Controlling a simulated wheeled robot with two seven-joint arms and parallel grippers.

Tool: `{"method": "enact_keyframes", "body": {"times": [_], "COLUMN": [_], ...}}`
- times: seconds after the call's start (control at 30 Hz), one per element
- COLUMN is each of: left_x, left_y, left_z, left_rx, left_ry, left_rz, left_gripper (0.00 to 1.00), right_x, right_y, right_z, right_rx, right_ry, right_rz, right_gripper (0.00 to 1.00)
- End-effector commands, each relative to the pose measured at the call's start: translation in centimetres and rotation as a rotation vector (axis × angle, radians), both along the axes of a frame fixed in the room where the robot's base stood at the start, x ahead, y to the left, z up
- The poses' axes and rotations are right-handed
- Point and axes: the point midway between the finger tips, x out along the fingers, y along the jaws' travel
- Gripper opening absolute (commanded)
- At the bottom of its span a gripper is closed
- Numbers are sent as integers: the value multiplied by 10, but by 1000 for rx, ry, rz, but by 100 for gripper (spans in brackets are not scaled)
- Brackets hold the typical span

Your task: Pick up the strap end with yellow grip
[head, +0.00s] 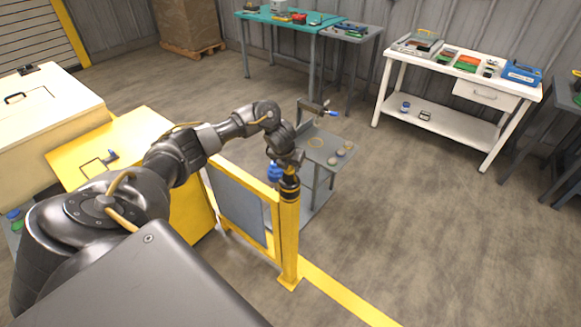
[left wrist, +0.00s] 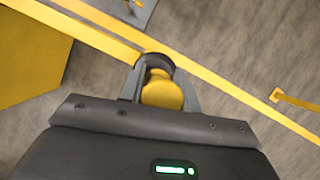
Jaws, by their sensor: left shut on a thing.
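The yellow grip of the strap end (left wrist: 162,92) shows in the left wrist view between the two grey fingers of my left gripper (left wrist: 160,82). The fingers are shut on it, and a dark curved band lies around its far side. In the head view my left gripper (head: 288,178) points down at the top of the yellow barrier post (head: 289,240). The grip itself is too small and covered to make out there. My right gripper is in neither view.
The yellow barrier with a grey panel (head: 238,205) runs left from the post. A small grey stand (head: 335,150) is just behind it. A white workbench (head: 450,125) and a teal table (head: 290,25) stand farther back. The floor at right is clear.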

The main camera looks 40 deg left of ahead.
Motion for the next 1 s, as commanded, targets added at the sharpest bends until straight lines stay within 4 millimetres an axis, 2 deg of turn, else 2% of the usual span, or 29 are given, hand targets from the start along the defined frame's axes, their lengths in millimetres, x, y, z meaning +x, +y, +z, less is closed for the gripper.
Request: {"method": "enact_keyframes", "body": {"times": [0.17, 0.37, 0.47, 0.5, 0.63, 0.8, 1.0], "left_x": [1, 1, -16, -23, -50, -89, -122], "left_y": [0, 1, 1, 2, 1, 0, -2], "left_z": [8, 35, 52, 68, 100, 111, 124], "left_rx": [0, 2, 4, 8, 6, 4, 1], "left_ry": [-3, -6, -5, -7, -5, -3, -2], "left_rz": [0, 0, -5, -4, -3, -3, -2], "left_gripper": [5, 5, 5, 5, 5, 5, 5], "right_x": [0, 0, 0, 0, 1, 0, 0], "right_y": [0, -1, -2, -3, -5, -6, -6], "right_z": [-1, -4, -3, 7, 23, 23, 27], "right_rx": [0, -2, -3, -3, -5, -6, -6], "right_ry": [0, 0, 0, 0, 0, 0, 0], "right_rz": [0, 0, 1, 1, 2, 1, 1], "right_gripper": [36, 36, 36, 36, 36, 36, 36]}}
